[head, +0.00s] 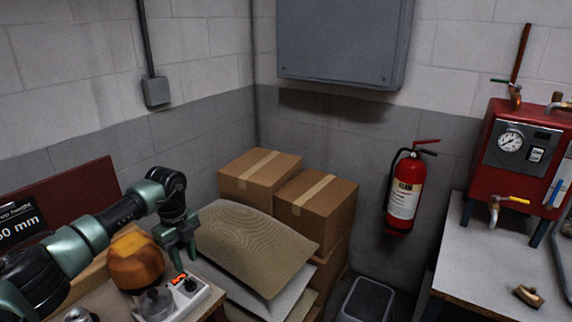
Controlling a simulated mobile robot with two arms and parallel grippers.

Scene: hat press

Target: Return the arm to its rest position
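My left arm comes in from the left edge and bends over the table. Its gripper (183,258) points down, with its two green fingers apart and nothing seen between them. The fingers are just right of a rounded orange-brown wooden block (136,262) and above a white control box (188,297) with a lit red display. I cannot tell whether a finger touches anything. My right arm and gripper are out of view.
Stacked cardboard boxes (262,176) and tan sheets (250,240) stand behind the table. A fire extinguisher (405,190) hangs on the wall. A red boiler (505,130) with a gauge sits on a grey table (480,262) at right. A dark bin (367,302) stands between.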

